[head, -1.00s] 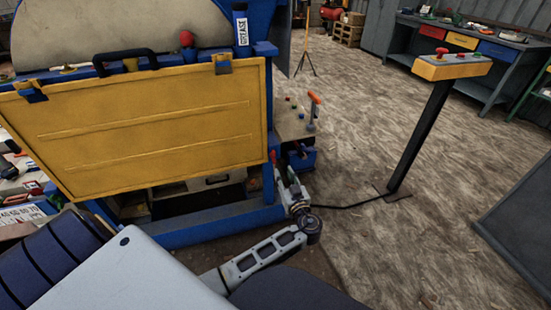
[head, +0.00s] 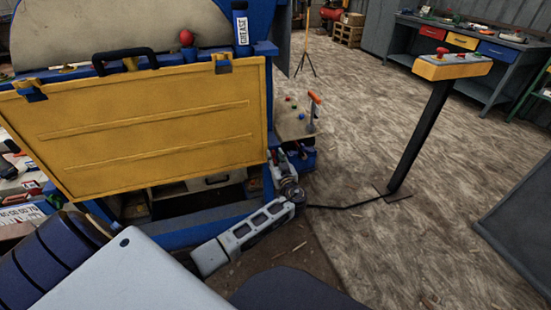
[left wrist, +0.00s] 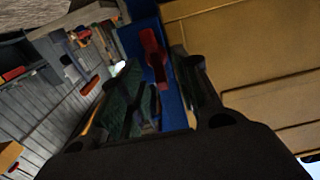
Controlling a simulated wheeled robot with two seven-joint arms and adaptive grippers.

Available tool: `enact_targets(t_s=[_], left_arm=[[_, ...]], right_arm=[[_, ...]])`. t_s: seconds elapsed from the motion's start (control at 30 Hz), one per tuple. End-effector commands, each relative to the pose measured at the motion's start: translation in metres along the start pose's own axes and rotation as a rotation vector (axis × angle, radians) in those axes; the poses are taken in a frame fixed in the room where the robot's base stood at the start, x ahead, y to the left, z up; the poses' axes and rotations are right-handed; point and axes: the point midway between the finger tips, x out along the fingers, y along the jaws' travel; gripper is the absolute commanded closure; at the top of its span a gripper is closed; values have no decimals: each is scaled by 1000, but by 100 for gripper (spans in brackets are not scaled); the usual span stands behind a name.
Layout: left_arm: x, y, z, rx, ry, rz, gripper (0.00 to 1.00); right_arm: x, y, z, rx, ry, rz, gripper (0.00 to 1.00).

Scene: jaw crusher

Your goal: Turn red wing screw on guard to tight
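The yellow guard (head: 150,120) hangs across the front of the blue machine (head: 230,212). The red wing screw (left wrist: 153,57) shows in the left wrist view in front of a blue upright, beside the guard's yellow panel (left wrist: 255,50). In the head view the screw is hidden behind my left gripper (head: 275,158), which is at the guard's lower right edge. In the left wrist view the dark fingers of my left gripper (left wrist: 165,95) are apart, with the red screw just beyond and between their tips. I cannot tell if they touch it. My right gripper is not in view.
A red ball-topped knob (head: 187,38) and a grease tube (head: 241,28) stand above the guard. A small panel with an orange-handled lever (head: 314,98) is right of the gripper. A yellow button post (head: 452,67) stands further right. The floor between is clear apart from a cable.

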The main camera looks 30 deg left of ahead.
Motion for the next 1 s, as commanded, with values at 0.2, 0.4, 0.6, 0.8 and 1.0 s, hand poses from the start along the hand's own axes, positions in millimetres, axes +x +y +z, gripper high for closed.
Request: enact_targets(t_s=[0.2, 0.4, 0.6, 0.8, 1.0], left_arm=[[1, 0, 0, 0, 0, 0, 68], [1, 0, 0, 0, 0, 0, 82], [1, 0, 0, 0, 0, 0, 100], [1, 0, 0, 2, 0, 0, 100], [1, 1, 0, 28, 0, 0, 100]], right_arm=[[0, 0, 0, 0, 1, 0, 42], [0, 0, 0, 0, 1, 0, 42], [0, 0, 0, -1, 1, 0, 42], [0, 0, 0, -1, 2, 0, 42], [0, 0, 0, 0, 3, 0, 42]])
